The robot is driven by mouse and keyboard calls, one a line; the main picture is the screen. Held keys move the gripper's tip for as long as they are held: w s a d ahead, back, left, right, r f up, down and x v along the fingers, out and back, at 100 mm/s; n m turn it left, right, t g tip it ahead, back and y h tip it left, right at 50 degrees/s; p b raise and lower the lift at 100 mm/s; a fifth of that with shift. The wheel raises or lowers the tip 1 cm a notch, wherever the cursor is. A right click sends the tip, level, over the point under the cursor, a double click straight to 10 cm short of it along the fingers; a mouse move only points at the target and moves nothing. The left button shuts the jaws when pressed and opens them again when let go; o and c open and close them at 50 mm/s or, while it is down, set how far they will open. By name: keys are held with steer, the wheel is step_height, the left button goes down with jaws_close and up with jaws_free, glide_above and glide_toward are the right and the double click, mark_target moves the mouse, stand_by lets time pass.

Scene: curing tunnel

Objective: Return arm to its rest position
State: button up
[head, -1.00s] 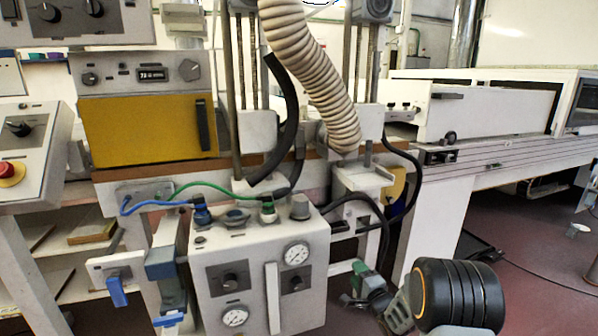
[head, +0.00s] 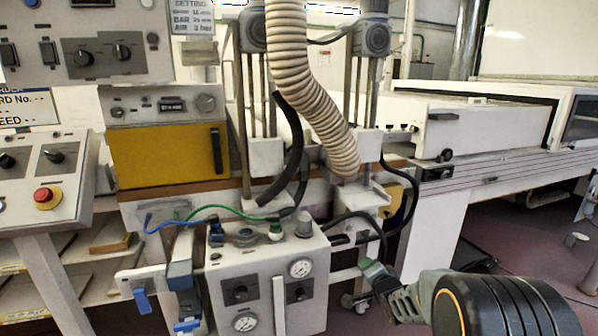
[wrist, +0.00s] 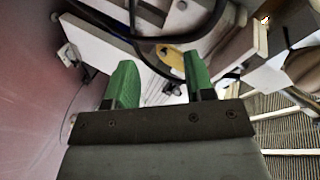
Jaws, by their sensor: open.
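My gripper (wrist: 158,82) shows in the wrist view with two green fingers standing apart and nothing between them. In the head view my gripper's green end (head: 372,268) is at the lower middle, just right of the white control box (head: 262,285) with dials. My dark arm link (head: 505,305) fills the lower right corner. From the head view I cannot tell how far the fingertips are from the box.
A ribbed hose (head: 305,90) hangs in the centre above the box. Black cables (head: 398,200) loop close by my gripper. A yellow-fronted oven (head: 165,155) and a panel with a red button (head: 46,198) are at left. Open floor (head: 520,225) lies at right.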

steer(key=s+r+n+g+h+p, duration=0.1)
steer(key=s+r+n+g+p, duration=0.1)
steer(key=s+r+p, duration=0.45)
steer(key=s+r+n+g+h+p, duration=0.1)
steer(key=s+r+n+g+p, duration=0.15)
steer(key=r, duration=0.65)
steer(key=s+a+r+n+g+p, duration=0.2)
steer(key=s+r+p, duration=0.3)
steer(key=s, duration=0.4)
steer(key=s+a+r+n+g+p, duration=0.2)
steer(key=s+r+p, duration=0.4)
steer(key=s, duration=0.3)
steer(key=shift+r+n+g+y+p, duration=0.2)
steer(key=shift+n+g+y+p, duration=0.2)
steer(key=shift+n+g, duration=0.55)
steer(key=shift+s+a+n, duration=0.15)
steer(key=shift+s+n, duration=0.15)
steer(key=shift+s, duration=0.05)
steer(key=shift+c, duration=0.6)
